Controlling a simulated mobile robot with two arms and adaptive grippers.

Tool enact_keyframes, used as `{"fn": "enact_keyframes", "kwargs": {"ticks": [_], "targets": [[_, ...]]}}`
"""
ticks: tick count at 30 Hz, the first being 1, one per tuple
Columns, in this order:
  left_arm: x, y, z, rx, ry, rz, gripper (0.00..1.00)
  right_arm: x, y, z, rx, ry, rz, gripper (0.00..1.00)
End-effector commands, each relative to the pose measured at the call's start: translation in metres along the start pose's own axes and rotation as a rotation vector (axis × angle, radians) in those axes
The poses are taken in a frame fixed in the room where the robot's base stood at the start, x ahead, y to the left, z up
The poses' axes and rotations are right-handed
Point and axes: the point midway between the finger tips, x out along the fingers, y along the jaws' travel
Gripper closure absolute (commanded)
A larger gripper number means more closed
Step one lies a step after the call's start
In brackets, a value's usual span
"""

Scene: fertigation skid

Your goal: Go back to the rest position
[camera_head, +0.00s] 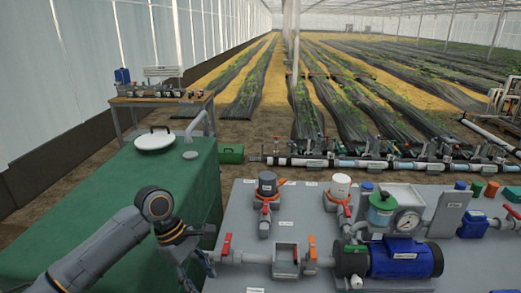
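My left arm comes in from the lower left, and its dark gripper (198,262) hangs over the gap between the green tank and the grey skid panel. The gripper is close to the left end of the pipe with a red-handled valve (227,244). Whether it touches the pipe, and how far its fingers are apart, I cannot tell. My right gripper is not in view.
The green tank (100,215) with a white lid (155,139) fills the left. The grey skid panel (240,195) carries a blue pump (400,258), a pressure gauge (408,222) and several valves. A workbench (160,101) and crop rows lie behind.

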Motion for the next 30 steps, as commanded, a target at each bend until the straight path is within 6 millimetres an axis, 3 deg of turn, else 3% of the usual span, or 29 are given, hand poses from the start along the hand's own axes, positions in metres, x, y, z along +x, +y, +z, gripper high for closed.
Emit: {"fn": "enact_keyframes", "kwargs": {"ticks": [6,13,20,30], "targets": [[0.080,-0.033,0.029,0.406,0.016,0.039,0.52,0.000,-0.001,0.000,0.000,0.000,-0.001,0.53],[0.135,-0.075,0.054,0.823,0.095,0.146,0.52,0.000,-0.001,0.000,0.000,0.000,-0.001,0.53],[0.154,-0.130,0.051,1.110,0.268,0.188,0.52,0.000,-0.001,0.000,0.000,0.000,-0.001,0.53],[0.145,-0.205,0.019,1.303,0.486,0.045,0.52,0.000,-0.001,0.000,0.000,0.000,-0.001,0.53]]}}
